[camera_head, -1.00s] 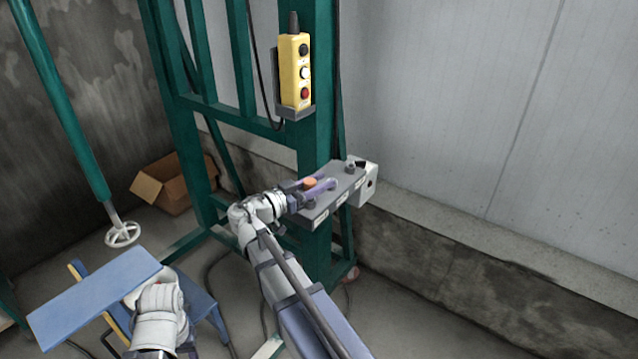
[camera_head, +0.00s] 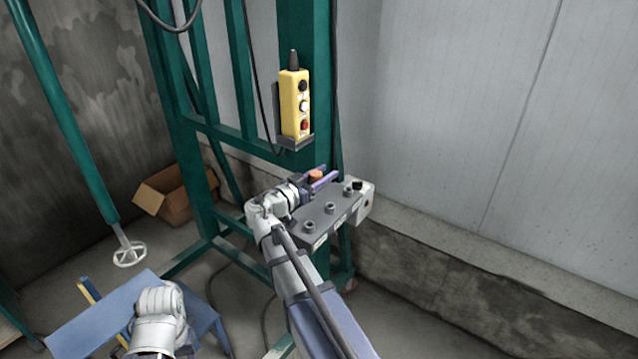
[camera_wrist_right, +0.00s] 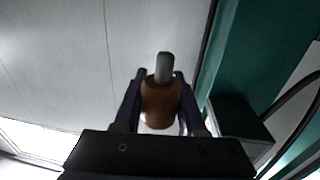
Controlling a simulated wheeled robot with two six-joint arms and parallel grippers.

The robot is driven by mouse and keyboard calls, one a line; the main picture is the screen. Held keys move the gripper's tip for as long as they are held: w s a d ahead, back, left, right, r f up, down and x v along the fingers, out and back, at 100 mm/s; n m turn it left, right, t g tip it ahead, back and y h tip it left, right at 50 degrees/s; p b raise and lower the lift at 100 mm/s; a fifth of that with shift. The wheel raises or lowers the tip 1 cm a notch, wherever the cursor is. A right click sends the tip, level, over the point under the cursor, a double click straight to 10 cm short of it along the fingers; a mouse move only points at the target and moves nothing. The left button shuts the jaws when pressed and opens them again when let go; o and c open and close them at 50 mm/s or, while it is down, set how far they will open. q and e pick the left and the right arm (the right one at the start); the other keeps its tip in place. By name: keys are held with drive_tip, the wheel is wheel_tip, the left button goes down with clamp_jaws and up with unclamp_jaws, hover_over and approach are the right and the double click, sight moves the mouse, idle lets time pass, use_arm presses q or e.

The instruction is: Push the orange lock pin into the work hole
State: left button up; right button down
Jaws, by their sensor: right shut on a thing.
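The orange lock pin (camera_head: 315,175) is between the fingers of my right gripper (camera_head: 320,182), which is shut on it. In the right wrist view, the pin (camera_wrist_right: 160,103) shows as an orange-brown body with a grey tip between the two dark fingers. In the head view, the pin appears above and behind the grey block (camera_head: 322,222), apart from its sockets. The block has several round sockets, including a near one (camera_head: 310,227) and a middle one (camera_head: 330,208); which is the work hole I cannot tell. My left gripper's fingers do not show.
A green post (camera_head: 318,60) rises behind the block. A yellow button box (camera_head: 294,103) hangs on it above the gripper. A white box (camera_head: 365,198) is at the block's right end. A cardboard box (camera_head: 175,195) and a white handwheel (camera_head: 129,254) are at the left.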

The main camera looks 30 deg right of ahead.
drive_tip(key=w+d+n+t+y, duration=0.7)
drive_tip(key=d+n+t+y, duration=0.3)
drive_tip(key=d, duration=0.3)
drive_tip(key=shift+f+t+y, duration=0.25)
drive_tip(key=shift+t+y, duration=0.05)
drive_tip(key=shift+t, duration=0.5)
drive_tip(key=shift+b, duration=0.3)
wheel_tip(320, 180, down, 6)
drive_tip(key=b, duration=0.5)
drive_tip(key=shift+b, duration=0.4)
drive_tip(key=shift+f+b, duration=1.7)
drive_tip(key=shift+b, duration=0.05)
drive_tip(key=shift+c, duration=2)
unclamp_jaws()
drive_tip(key=shift+s+a, duration=0.1)
